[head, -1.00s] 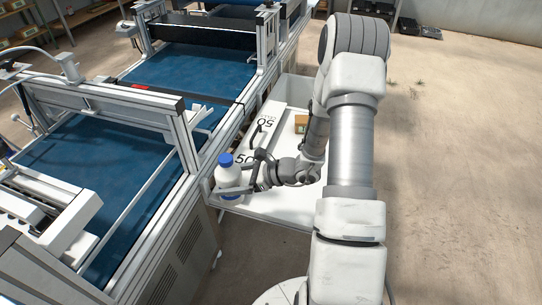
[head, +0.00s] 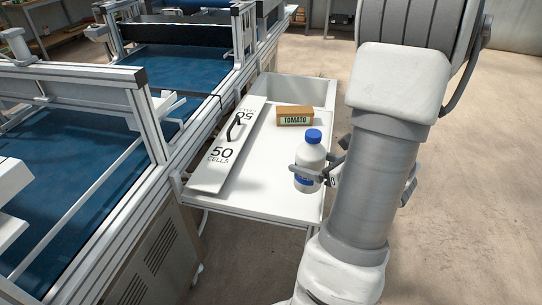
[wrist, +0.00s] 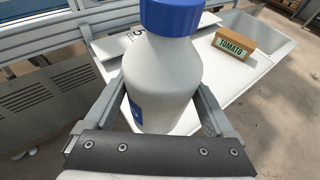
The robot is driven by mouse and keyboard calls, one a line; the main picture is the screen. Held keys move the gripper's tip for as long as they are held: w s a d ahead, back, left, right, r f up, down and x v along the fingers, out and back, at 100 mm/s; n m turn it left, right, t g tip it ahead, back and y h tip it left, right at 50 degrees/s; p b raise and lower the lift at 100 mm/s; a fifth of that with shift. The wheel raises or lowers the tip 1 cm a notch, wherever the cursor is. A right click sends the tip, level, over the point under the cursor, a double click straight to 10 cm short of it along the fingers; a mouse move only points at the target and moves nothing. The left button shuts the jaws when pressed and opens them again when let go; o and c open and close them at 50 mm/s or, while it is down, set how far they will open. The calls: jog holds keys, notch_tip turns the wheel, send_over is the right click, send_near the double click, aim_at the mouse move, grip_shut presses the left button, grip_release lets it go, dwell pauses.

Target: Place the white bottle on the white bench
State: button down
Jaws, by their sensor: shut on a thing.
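The white bottle (head: 309,160) has a blue cap and a blue label. My gripper (head: 309,172) is shut around its body and holds it upright at the right edge of the white bench (head: 261,190) in the head view. I cannot tell whether its base touches the bench. In the wrist view the bottle (wrist: 165,75) fills the middle between the two fingers of my gripper (wrist: 163,108), with the white bench (wrist: 232,82) behind it. The bottle's base is hidden there.
A tomato box (head: 294,115) sits towards the back of the bench. A white 50-cells plate (head: 228,147) with a black handle lies along its left side. A recessed basin (head: 300,92) is at the far end. The seeder machine (head: 140,200) stands left. The bench's front middle is clear.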

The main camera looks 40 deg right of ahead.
jog(key=shift+w+a+f+b, duration=0.15)
jog(key=shift+w+f+b, duration=2.3)
jog(key=shift+w+f, duration=3.1)
jog(key=shift+w, duration=0.1)
jog(key=shift+f, duration=0.1)
grip_release()
